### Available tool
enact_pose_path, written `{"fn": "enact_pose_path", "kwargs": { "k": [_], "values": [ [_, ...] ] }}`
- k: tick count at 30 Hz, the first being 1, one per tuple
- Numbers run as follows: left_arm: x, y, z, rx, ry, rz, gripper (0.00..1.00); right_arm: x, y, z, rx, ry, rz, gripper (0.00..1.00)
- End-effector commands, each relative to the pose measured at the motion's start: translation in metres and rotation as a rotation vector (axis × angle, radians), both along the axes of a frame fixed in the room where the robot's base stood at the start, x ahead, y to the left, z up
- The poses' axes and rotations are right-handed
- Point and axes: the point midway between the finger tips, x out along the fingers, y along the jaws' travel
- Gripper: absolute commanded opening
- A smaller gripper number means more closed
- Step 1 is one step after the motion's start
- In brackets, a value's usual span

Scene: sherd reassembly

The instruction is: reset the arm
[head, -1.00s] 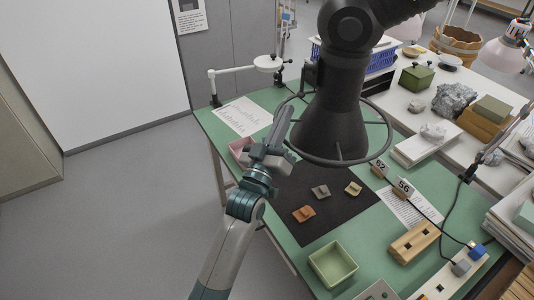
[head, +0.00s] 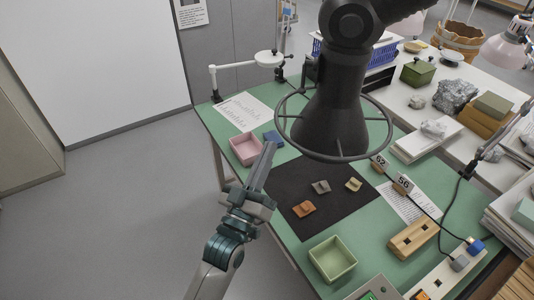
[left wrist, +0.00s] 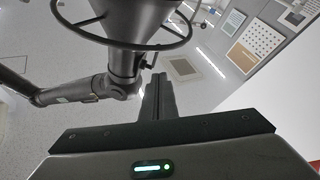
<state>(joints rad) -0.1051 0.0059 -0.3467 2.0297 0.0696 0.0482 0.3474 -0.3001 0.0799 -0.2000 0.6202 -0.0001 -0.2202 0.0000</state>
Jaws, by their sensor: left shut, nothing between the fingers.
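My left gripper (head: 268,150) is shut and empty. It is raised at the table's left edge, its fingers pointing away over the corner of the black mat (head: 343,216). In the left wrist view its closed fingers (left wrist: 158,97) show with nothing between them. An orange-brown sherd (head: 304,208), a grey sherd (head: 321,187) and a tan sherd (head: 354,184) lie apart on the mat, clear of the gripper. My right gripper is in neither view.
A light green tray (head: 346,274) stands at the front. Open floor (head: 120,210) lies left of the table.

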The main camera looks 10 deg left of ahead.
Motion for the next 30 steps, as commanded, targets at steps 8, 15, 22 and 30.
{"fn": "enact_pose_path", "kwargs": {
  "k": [8, 15, 22, 30],
  "values": [
    [0.0, 0.0, 0.0, 0.0, 0.0, 0.0, 0.0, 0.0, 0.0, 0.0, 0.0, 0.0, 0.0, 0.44],
    [-0.001, 0.004, -0.014, 0.035, 0.055, 0.009, 0.0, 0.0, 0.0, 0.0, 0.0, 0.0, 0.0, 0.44],
    [-0.017, 0.022, -0.074, 0.179, 0.28, 0.036, 0.0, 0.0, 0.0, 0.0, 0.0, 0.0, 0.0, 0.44],
    [-0.081, 0.067, -0.175, 0.441, 0.689, 0.049, 0.0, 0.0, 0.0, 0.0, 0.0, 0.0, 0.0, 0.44]
  ]
}}
